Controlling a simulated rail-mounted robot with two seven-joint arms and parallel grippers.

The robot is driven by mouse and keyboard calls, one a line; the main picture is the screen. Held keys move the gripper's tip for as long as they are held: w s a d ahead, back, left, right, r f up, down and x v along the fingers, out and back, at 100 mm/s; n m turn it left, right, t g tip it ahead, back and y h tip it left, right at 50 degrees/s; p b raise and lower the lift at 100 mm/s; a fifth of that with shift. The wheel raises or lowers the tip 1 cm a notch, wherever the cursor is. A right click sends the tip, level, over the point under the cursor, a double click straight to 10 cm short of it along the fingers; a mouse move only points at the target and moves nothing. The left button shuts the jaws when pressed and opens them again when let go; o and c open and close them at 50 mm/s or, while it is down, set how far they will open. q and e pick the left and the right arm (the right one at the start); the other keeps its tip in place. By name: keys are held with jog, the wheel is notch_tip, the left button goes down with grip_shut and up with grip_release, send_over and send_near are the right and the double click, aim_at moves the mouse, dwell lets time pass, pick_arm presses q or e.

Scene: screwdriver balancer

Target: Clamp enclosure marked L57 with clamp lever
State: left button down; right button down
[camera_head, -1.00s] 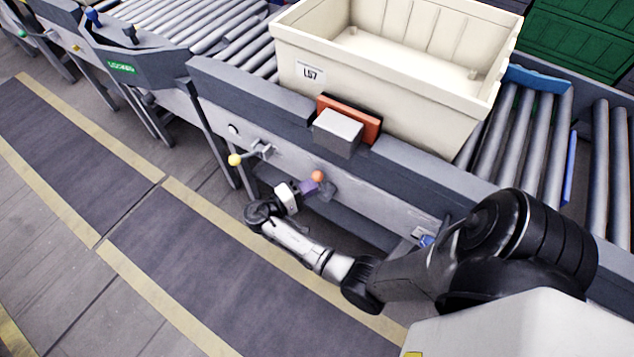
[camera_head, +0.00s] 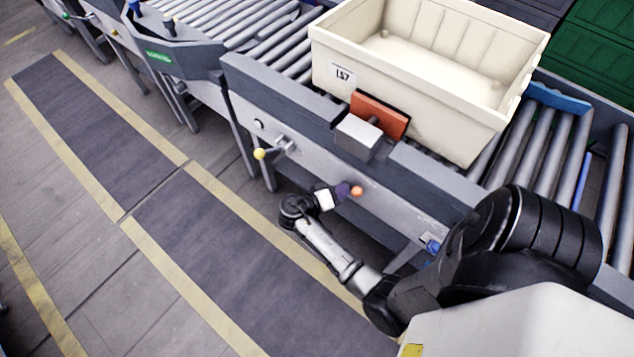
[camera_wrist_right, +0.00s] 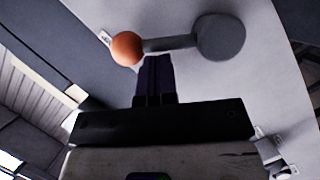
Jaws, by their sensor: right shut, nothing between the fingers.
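The enclosure marked L57 (camera_head: 455,118) is an open beige crate on the roller conveyor, with its label facing me. An orange-red clamp pad (camera_head: 392,112) stands at its near wall, with a grey block (camera_head: 357,134) behind it; I cannot tell whether pad and wall touch. The lever with the orange ball (camera_head: 356,190) is on the conveyor's side below. My right gripper (camera_head: 346,191) is shut and empty, its purple fingers beside the ball. In the right wrist view the fingertips (camera_wrist_right: 156,62) are close against the orange ball (camera_wrist_right: 127,48); its grey hub (camera_wrist_right: 220,37) is right. My left gripper is out of view.
A yellow-ball lever (camera_head: 260,154) sticks out of the conveyor side to the left. A blue part (camera_head: 433,246) is on the side to the right. A blue stop (camera_head: 556,99) lies beyond the crate. The dark floor mat (camera_head: 225,250) is clear.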

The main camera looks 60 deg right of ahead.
aim_at(400, 183)
jog(key=shift+s+a+m, duration=0.1)
jog(key=shift+s+m, duration=0.15)
jog(key=shift+m, duration=0.05)
dwell(0.5)
jog(key=s+r+p, duration=0.3)
jog(key=p, duration=0.1)
jog(key=s+r+p, duration=0.4)
jog(key=p, duration=0.1)
jog(key=s+d+r+p, duration=0.1)
jog(key=s+r+p, duration=0.2)
jog(key=p, duration=0.2)
jog(key=shift+s+r, duration=0.25)
jog(key=shift+s+d+r+p, duration=0.1)
jog(key=shift+s+r+p, duration=0.1)
jog(key=shift+s+p, duration=0.35)
